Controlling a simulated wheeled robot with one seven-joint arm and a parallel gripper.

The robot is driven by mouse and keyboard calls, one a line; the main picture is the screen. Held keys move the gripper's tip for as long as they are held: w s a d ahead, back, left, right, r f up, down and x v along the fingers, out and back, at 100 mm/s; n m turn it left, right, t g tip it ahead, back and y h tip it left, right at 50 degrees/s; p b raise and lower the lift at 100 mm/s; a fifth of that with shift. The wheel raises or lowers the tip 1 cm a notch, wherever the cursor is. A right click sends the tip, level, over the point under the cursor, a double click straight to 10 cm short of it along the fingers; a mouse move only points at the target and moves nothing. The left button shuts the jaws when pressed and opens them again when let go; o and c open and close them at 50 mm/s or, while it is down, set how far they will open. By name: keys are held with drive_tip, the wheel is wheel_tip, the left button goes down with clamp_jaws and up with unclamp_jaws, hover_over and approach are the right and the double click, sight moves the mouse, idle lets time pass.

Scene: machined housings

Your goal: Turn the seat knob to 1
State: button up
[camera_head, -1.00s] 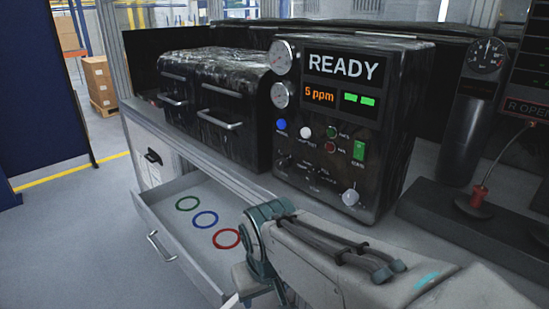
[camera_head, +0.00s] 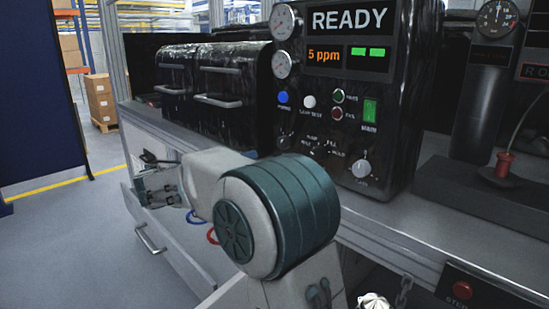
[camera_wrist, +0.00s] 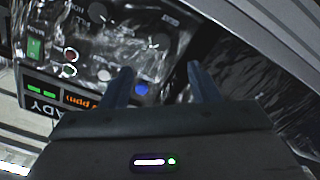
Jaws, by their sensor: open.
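The control box (camera_head: 425,110) stands on the bench with a lit READY display (camera_head: 348,20). Low on its dark front are a small black knob (camera_head: 285,142), a dark selector with markings around it (camera_head: 314,148), and a pale round knob (camera_head: 361,168). Their lettering is too small to read, so I cannot tell which is the seat knob. My gripper (camera_head: 152,180) is in front of the bench, left of the box. In the wrist view my gripper (camera_wrist: 160,80) is open and empty, and the panel appears upside down with a black knob (camera_wrist: 158,40) beyond the fingers.
Blue (camera_head: 283,97) and white (camera_head: 309,101) buttons and a green switch (camera_head: 369,110) sit above the knobs. A dark drawer cabinet (camera_head: 222,80) stands left of the box. An open lower drawer (camera_head: 195,270) juts out beneath my arm. A red stop button (camera_head: 463,290) is at lower right.

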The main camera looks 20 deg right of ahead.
sight(281, 144)
drive_tip(key=x, duration=0.7)
drive_tip(key=p+x, duration=0.1)
drive_tip(key=x, duration=0.5)
drive_tip(key=shift+w+d+r, duration=0.25)
drive_tip(key=shift+w+d, duration=0.05)
drive_tip(key=shift+w, duration=0.05)
drive_tip(key=shift+c, duration=0.3)
drive_tip(key=c, duration=0.9)
